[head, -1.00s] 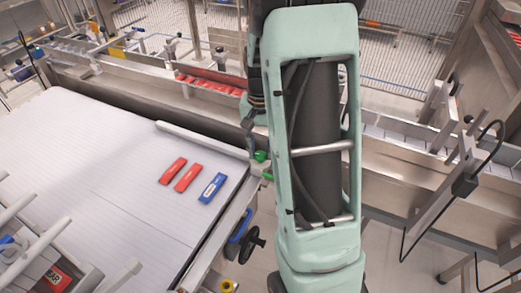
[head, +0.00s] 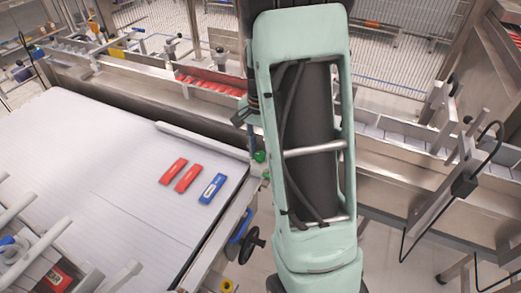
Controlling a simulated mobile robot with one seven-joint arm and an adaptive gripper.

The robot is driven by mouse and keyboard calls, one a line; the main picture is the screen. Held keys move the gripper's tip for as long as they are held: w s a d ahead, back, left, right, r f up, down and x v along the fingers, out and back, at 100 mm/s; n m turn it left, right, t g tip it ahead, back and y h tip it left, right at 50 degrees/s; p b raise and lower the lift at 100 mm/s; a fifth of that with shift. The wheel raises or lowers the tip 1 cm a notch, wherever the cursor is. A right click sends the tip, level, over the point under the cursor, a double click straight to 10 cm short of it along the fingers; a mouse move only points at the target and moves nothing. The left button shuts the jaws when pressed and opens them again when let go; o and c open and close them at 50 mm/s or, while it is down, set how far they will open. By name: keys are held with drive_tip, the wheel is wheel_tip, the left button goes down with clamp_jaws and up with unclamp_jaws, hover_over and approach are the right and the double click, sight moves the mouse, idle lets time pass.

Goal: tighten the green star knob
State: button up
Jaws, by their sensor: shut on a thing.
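My gripper (head: 243,117) shows only in part as a dark shape left of my pale green arm, above the guide rail's right end. It is shut; its fingertips and the grip on the knob are too small and hidden to make out. A small round green knob (head: 259,156) shows just below the gripper, at the conveyor's right edge. A second green knob (head: 266,175) shows lower down, partly against my arm. I cannot tell their star shape at this size.
Two red packs (head: 187,178) and a blue pack (head: 213,188) lie on the white conveyor belt (head: 90,165). A metal guide rail (head: 200,139) runs along its far edge. A black handwheel (head: 252,245) sticks out below the right edge. A metal trough with red packs (head: 208,84) stands behind.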

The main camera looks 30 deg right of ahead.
drive_tip(key=o, duration=1.2)
drive_tip(key=shift+c, duration=0.2)
wheel_tip(320, 180, up, 12)
